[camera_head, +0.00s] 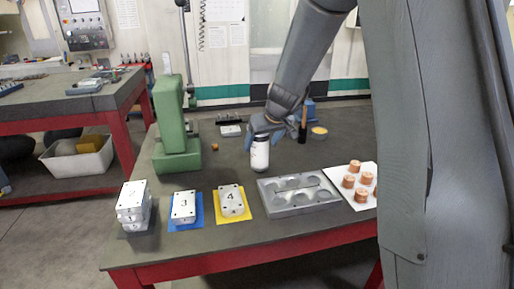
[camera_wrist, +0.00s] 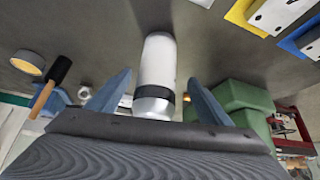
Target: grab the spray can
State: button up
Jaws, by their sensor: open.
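The spray can (camera_head: 260,155) is white with a dark band and stands upright on the dark table, between the green press and the grey mould plate. My gripper (camera_head: 268,126) is at the can's upper part in the head view. In the wrist view the can (camera_wrist: 158,72) lies between the two blue fingers of my open gripper (camera_wrist: 157,100). A gap shows between the can and each finger there. The can's top end is partly hidden by my gripper in the head view.
The green press (camera_head: 178,140) stands left of the can. A grey mould plate (camera_head: 297,196) lies in front right, beside a white sheet with copper pieces (camera_head: 348,181). A hammer (camera_head: 303,125) and a yellow-topped tin (camera_head: 319,131) are behind right. Numbered blocks (camera_head: 231,200) line the front.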

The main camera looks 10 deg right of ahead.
aim_at(260, 149)
jog(key=shift+w+d+f, duration=0.2)
jog(key=shift+w+f, duration=0.2)
jog(key=shift+f, duration=0.2)
jog(key=shift+p+x, duration=0.45)
jog(key=shift+x, duration=1.55)
jog(key=c, duration=1.2)
jog(key=shift+c, duration=1)
jog(key=shift+r, duration=0.15)
